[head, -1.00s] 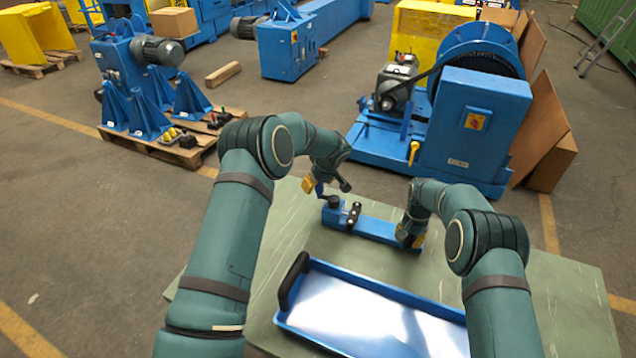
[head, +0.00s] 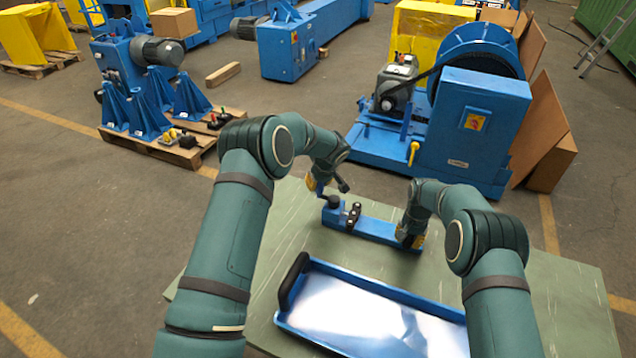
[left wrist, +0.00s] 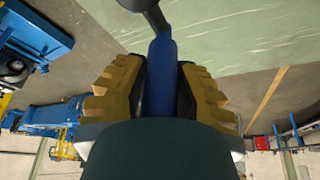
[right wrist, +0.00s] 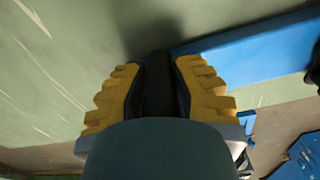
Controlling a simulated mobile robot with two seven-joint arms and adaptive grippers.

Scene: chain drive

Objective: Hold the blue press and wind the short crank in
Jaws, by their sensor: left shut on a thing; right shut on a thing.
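The blue press (head: 372,228) is a long blue bar lying on the green table, with black fittings on its left half. The short crank (head: 334,201) sits at its left end, with a dark hub and a blue grip. My left gripper (head: 313,184) is shut on the crank's blue grip, which shows between the yellow fingers in the left wrist view (left wrist: 161,78). My right gripper (head: 411,240) is at the press's right end, shut on a dark part (right wrist: 158,85) beside the blue bar in the right wrist view.
A blue tray (head: 290,327) with a shiny inside and a black handle (head: 293,280) lies on the table (head: 560,300) in front of the press. The table's right side is clear. Blue machines and pallets stand on the floor beyond.

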